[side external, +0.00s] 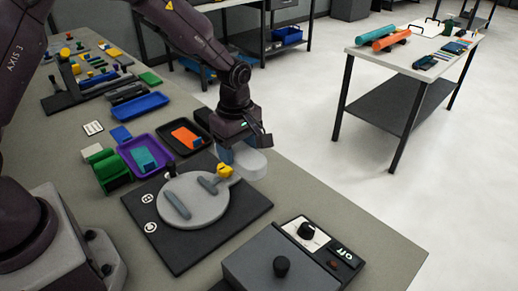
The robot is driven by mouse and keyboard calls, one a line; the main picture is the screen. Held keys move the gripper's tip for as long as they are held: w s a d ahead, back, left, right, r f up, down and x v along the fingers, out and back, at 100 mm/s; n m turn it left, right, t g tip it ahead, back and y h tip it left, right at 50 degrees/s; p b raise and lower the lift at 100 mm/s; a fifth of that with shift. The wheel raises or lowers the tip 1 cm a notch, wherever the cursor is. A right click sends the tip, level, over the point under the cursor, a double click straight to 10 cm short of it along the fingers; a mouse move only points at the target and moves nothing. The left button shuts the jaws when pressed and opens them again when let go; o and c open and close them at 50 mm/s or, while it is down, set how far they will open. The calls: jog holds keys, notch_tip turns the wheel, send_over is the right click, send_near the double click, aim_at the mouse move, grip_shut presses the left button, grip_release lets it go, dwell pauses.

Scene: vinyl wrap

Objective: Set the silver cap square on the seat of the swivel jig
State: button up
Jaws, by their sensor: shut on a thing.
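My gripper (240,143) is above the bench near its right edge, shut on a pale silver-grey block (252,166), which I take to be the silver cap. The swivel jig is a round grey plate (195,213) on a black square base (172,255). A dark grey bar (176,205) lies on the plate's left part. A grey piece with a yellow top (223,171) stands at the plate's far right edge. The held block is just beyond and right of this piece; I cannot tell whether they touch. Which part is the seat is unclear.
A control box (270,265) with knobs stands in front of the jig. A green holder (112,172), a purple tray (127,167), a black tray (166,141) with an orange block and a blue tray (136,108) lie beyond the jig. The bench's right edge is close.

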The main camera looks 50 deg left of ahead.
jog(key=s+a+r, duration=0.1)
jog(key=s+r, duration=0.1)
jog(key=s, duration=0.1)
send_over(191, 194)
notch_tip(191, 194, down, 10)
jog(key=shift+r, duration=0.2)
jog(key=shift+f, duration=0.4)
jog(key=shift+f, duration=0.1)
jog(key=o, duration=0.9)
jog(key=shift+o, duration=0.3)
